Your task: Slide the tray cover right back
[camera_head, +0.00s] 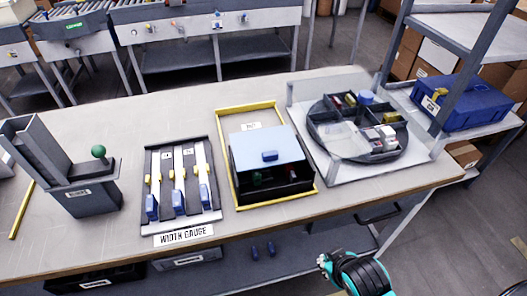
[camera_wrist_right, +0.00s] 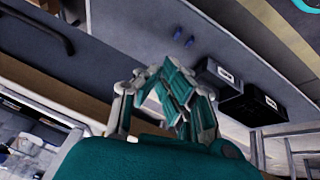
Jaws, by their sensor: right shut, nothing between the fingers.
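The tray cover (camera_head: 267,143) is a pale blue flat plate with a blue knob (camera_head: 269,155). It lies over the back part of a black tray (camera_head: 262,194), whose front part is uncovered and shows a few small items inside, one of them green. The tray stands inside a yellow frame (camera_head: 224,165) on the workbench. My right gripper (camera_head: 325,264) is off the bench's front edge, to the right of and well below the tray, touching nothing. In the right wrist view its fingers (camera_wrist_right: 180,97) are shut and empty. My left gripper is out of view.
A width gauge (camera_head: 178,180) with blue sliders lies left of the tray. A round divided turntable (camera_head: 359,125) with clear panels stands to its right. A dark hopper with a green knob (camera_head: 98,151) is at the left. A drawer handle (camera_head: 378,217) juts from the bench front.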

